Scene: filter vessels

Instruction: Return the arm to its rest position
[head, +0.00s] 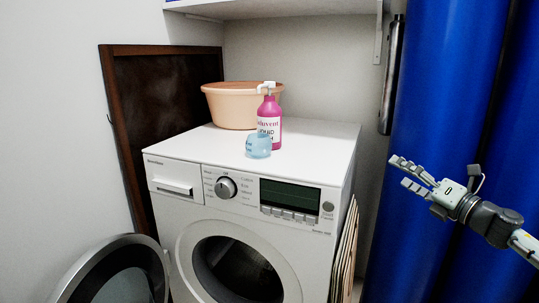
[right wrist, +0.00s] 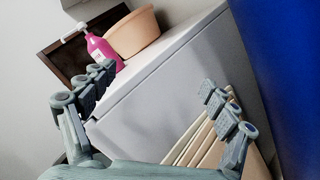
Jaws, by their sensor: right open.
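My right gripper (head: 408,174) is at the right of the head view, in front of the blue curtain and apart from the washing machine (head: 318,147). Its fingers are spread and empty; they also show in the right wrist view (right wrist: 158,88). A pink pump bottle (head: 269,125) labelled as solvent stands upright on the machine's top, and a small light-blue cup (head: 258,147) stands in front of it. The bottle also shows in the right wrist view (right wrist: 103,50). My left gripper is not in view.
A peach basin (head: 232,106) stands behind the bottle. Flat boards (head: 345,250) lean against the machine's right side. A dark framed panel (head: 160,95) leans on the wall. A white shelf (head: 270,8) hangs above.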

